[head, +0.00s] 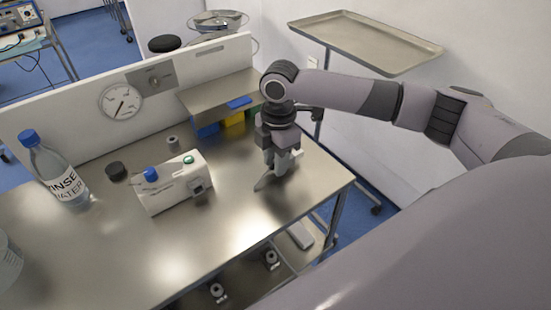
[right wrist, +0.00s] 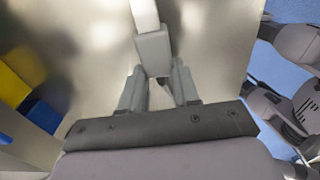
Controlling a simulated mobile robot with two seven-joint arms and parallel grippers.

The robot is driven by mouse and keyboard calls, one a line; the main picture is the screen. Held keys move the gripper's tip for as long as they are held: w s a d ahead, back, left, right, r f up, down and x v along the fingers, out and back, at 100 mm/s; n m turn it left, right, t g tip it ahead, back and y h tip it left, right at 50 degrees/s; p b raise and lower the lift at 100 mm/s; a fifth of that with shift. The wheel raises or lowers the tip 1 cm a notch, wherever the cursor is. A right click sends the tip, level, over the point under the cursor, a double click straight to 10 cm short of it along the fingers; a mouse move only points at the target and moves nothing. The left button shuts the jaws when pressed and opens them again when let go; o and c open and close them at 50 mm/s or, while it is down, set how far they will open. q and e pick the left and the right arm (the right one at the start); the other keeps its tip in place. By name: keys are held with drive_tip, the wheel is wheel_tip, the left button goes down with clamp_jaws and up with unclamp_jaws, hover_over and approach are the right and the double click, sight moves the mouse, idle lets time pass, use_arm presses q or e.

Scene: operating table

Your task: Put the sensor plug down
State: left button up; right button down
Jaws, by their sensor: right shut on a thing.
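My right gripper (head: 279,163) is over the right end of the metal table (head: 235,225), pointing down. It is shut on the sensor plug, a grey block with a paler end. In the right wrist view, the plug (right wrist: 153,52) sits between the two fingertips (right wrist: 158,80), its pale end pointing away from the gripper. My left gripper is not in view.
A white box (head: 165,192) with a blue and a green knob stands left of the gripper. Blue and yellow bins (head: 233,119) sit under a shelf behind. The front tabletop is clear.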

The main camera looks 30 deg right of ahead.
drive_tip(key=shift+f+p, duration=0.3)
drive_tip(key=shift+f, duration=0.3)
drive_tip(key=c, duration=0.8)
unclamp_jaws()
drive_tip(key=r, duration=1.3)
drive_tip(key=shift+d+r, duration=0.1)
drive_tip(key=shift+d, duration=0.2)
